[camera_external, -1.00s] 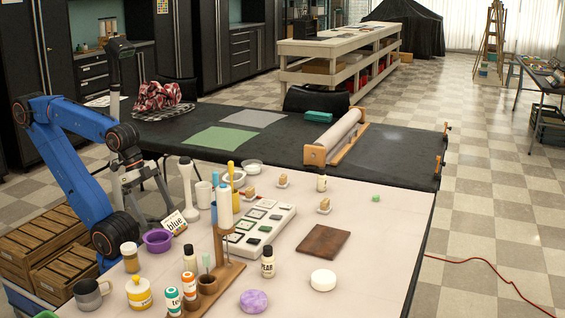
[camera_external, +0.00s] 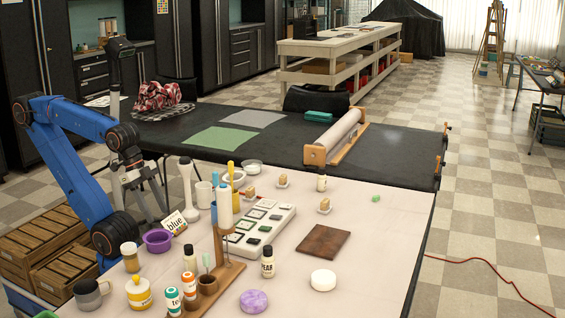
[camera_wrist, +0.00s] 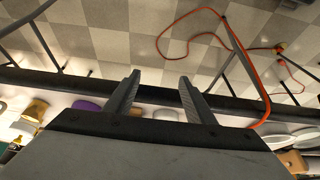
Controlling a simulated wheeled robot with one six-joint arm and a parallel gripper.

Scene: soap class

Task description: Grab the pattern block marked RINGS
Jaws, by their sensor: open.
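Three small tan blocks stand on little white pads on the pale tabletop in the external view: one at the back (camera_external: 283,179), one at the left (camera_external: 253,191) and one at the right (camera_external: 324,205). I cannot read RINGS or any other marking on them, so I cannot tell which is the marked one. My gripper (camera_wrist: 160,78) is open and empty in the wrist view, its two fingers spread over the table's dark edge and the floor. In the external view it hangs at the table's left side, behind the purple bowl (camera_external: 158,241), well left of the blocks.
A brown board (camera_external: 323,241) and white disc (camera_external: 323,280) are at right. Tabletop at the right is mostly clear.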

